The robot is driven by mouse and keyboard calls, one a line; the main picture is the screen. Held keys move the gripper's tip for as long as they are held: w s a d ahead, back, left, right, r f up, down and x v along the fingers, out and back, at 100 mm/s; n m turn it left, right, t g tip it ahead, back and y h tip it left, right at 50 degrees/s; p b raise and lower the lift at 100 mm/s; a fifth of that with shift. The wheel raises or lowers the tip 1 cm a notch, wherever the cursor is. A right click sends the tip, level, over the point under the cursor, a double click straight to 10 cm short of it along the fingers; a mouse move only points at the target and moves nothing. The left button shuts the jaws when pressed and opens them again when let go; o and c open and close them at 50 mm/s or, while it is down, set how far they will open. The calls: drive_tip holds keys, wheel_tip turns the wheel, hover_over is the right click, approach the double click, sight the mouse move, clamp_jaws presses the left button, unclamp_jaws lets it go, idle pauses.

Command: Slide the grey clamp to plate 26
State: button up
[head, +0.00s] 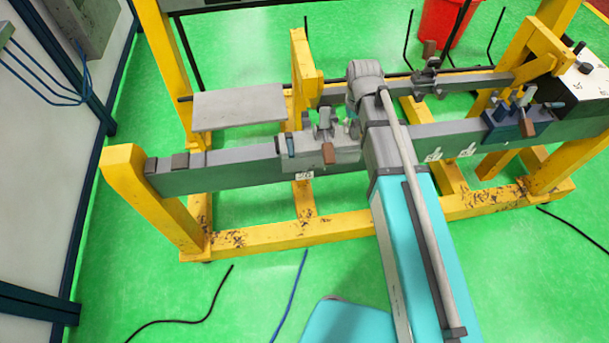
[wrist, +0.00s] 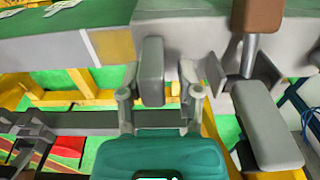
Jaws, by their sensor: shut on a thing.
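The grey clamp (head: 335,152) sits on the grey-green front beam (head: 225,178), just left of my arm, with its brown handle hanging at the front. In the wrist view the clamp (wrist: 262,110) is at the right, its brown handle at the top. My gripper (wrist: 160,82) is shut on an upright grey lug (wrist: 152,66) of the clamp, with one finger on each side. In the head view my arm mostly hides the gripper. A small white number plate (head: 304,175) is below the clamp; two more plates (head: 433,155) (head: 467,150) are right of my arm. Their numbers are too small to read surely.
A blue clamp (head: 515,118) sits farther right on the same beam. A rear rail (head: 470,83) carries another grey fixture. A grey flat panel (head: 240,108) stands behind the beam at left. Yellow posts (head: 165,75) frame the stand. The beam left of the clamp is mostly clear.

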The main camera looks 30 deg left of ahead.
sight(333, 138)
drive_tip(key=shift+s+a, duration=0.75)
drive_tip(key=shift+a, duration=0.35)
drive_tip(key=shift+s+a, duration=0.7)
drive_tip(key=shift+a, duration=0.35)
drive_tip(key=shift+s+a, duration=0.3)
drive_tip(key=shift+a, duration=0.1)
drive_tip(key=shift+w+d, duration=0.15)
drive_tip(key=shift+d, duration=0.1)
drive_tip(key=shift+o, duration=1.4)
drive_tip(key=shift+r, duration=0.1)
wheel_tip(333, 138, up, 10)
drive_tip(key=p, duration=1)
drive_tip(key=shift+d, duration=0.15)
